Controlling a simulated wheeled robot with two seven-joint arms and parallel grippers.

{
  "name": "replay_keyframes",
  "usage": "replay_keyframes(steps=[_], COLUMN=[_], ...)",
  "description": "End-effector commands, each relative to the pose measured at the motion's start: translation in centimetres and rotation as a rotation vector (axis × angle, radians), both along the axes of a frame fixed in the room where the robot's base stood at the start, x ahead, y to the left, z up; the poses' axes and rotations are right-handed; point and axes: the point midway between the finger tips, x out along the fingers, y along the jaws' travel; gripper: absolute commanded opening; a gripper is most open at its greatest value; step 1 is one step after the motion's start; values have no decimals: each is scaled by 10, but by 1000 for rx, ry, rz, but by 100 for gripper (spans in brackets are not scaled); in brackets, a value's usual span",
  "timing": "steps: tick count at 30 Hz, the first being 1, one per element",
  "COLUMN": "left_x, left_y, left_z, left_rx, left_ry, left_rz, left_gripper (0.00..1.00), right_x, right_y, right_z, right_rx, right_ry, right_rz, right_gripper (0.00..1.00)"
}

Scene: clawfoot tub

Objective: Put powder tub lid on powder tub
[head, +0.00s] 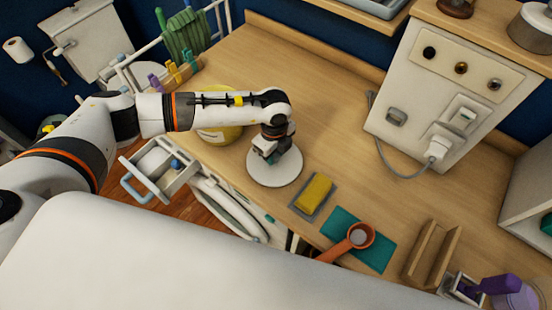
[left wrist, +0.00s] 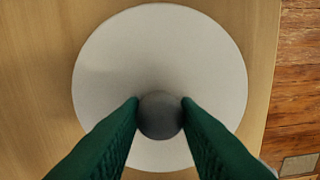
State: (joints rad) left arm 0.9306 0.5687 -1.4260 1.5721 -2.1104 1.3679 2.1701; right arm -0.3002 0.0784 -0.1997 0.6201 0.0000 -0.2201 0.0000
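The powder tub lid (head: 283,179) is a pale round disc with a grey knob, at the front of the wooden worktop. It also fills the middle of the left wrist view (left wrist: 160,50). My left gripper (head: 271,157) points down over the lid. In the left wrist view its green fingertips (left wrist: 160,103) sit against both sides of the knob, with no clear gap. The lid looks flat, at or just above the worktop. The yellow powder tub (head: 221,134) stands left of the lid, and my left arm hides its top. My right gripper is not in view.
A yellow sponge (head: 314,192) on a grey tray lies right of the lid. Beyond it are an orange scoop (head: 360,236) on a teal mat (head: 374,254) and a wooden holder (head: 432,253). A panel with a plug and cable (head: 440,147) stands behind. The worktop behind the lid is clear.

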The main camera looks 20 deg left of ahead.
Motion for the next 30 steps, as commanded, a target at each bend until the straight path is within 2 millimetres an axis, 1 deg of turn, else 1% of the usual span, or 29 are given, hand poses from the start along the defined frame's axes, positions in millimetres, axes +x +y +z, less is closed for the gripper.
replay_keyframes(steps=[1,3,5,30], left_x=[0,0,0,0], left_y=[0,0,0,0], left_z=[0,0,0,7], left_rx=[0,0,0,0], left_ry=[0,-1,-1,-1], left_rz=[0,0,0,1], left_gripper=[20,8,0,0], right_x=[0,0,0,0], right_y=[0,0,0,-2], right_z=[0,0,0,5], right_rx=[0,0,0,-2], right_ry=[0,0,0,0], right_rz=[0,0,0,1], right_gripper=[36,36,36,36])
